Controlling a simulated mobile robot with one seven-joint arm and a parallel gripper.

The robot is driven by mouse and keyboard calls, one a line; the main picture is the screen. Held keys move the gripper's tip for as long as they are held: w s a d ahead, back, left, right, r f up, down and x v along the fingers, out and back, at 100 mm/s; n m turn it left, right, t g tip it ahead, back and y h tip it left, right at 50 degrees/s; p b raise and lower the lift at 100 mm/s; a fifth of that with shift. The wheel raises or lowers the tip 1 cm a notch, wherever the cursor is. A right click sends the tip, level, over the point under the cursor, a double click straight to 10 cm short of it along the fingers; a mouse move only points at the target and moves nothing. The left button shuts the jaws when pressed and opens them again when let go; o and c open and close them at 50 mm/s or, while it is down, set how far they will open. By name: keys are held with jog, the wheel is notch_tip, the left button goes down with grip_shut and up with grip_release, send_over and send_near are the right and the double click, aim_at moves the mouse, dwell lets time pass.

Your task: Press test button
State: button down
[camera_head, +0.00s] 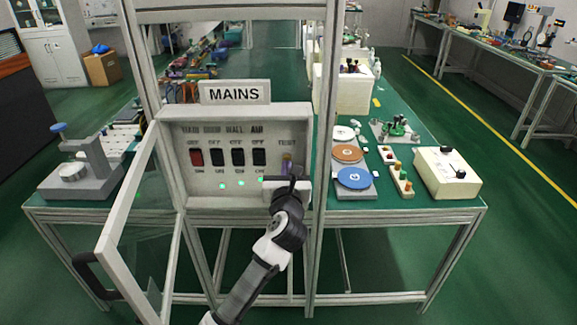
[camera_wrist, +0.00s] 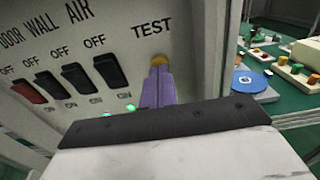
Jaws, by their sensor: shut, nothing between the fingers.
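The test button (camera_wrist: 158,59) is a small yellow-orange knob under the word TEST on the grey switch panel (camera_head: 240,117). My gripper (camera_wrist: 158,70) has its purple fingers shut together with nothing between them. In the wrist view the fingertips are right at the lower part of the button and cover some of it. I cannot tell whether they touch it or whether it is pushed in. In the head view my gripper (camera_head: 288,164) is in front of the right end of the panel, below TEST, and mostly hides the button.
Left of the button are a red switch (camera_head: 196,157) and several black switches, with green lights below. A MAINS sign (camera_head: 235,93) tops the panel. A framed clear door (camera_head: 127,205) stands open at left. A frame post (camera_head: 325,150) rises close right of my gripper.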

jog(key=shift+w, duration=0.1)
dwell(0.4)
jog(key=shift+w+a+r+b, duration=0.15)
jog(key=shift+w+r+b, duration=0.25)
jog(key=shift+w, duration=0.55)
